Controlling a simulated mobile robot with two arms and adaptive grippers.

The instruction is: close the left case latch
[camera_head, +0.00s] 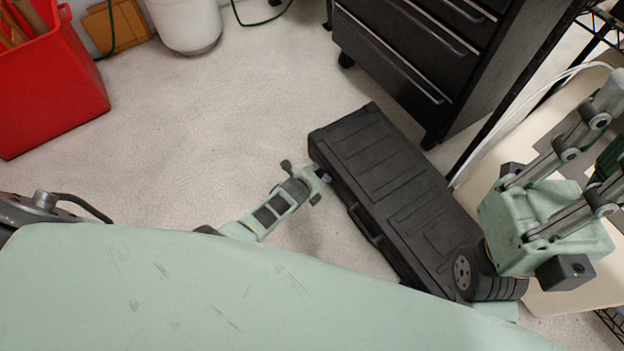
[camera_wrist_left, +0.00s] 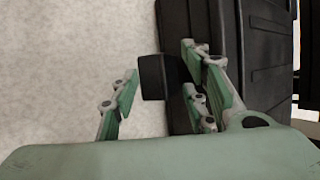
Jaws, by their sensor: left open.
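A long black case (camera_head: 385,185) lies shut-looking on the floor, with a handle (camera_head: 366,226) on its near long side. In the left wrist view the case (camera_wrist_left: 262,60) fills the right. A dark block (camera_wrist_left: 154,77) stands out from its side, apparently the left latch, swung outward. My left gripper (camera_head: 305,182) is at the near side of the case, towards its far-left end. In the left wrist view the gripper (camera_wrist_left: 160,95) is open, with its fingers on either side of the dark block. Contact cannot be told. My right gripper (camera_head: 598,158) is partly cut off at the right edge.
A black drawer cabinet (camera_head: 425,60) stands behind the case. A red bin (camera_head: 48,85) and a white tank (camera_head: 187,22) are at the back left. A wire shelf (camera_head: 604,28) is at the right. The pale floor (camera_head: 220,115) left of the case is clear.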

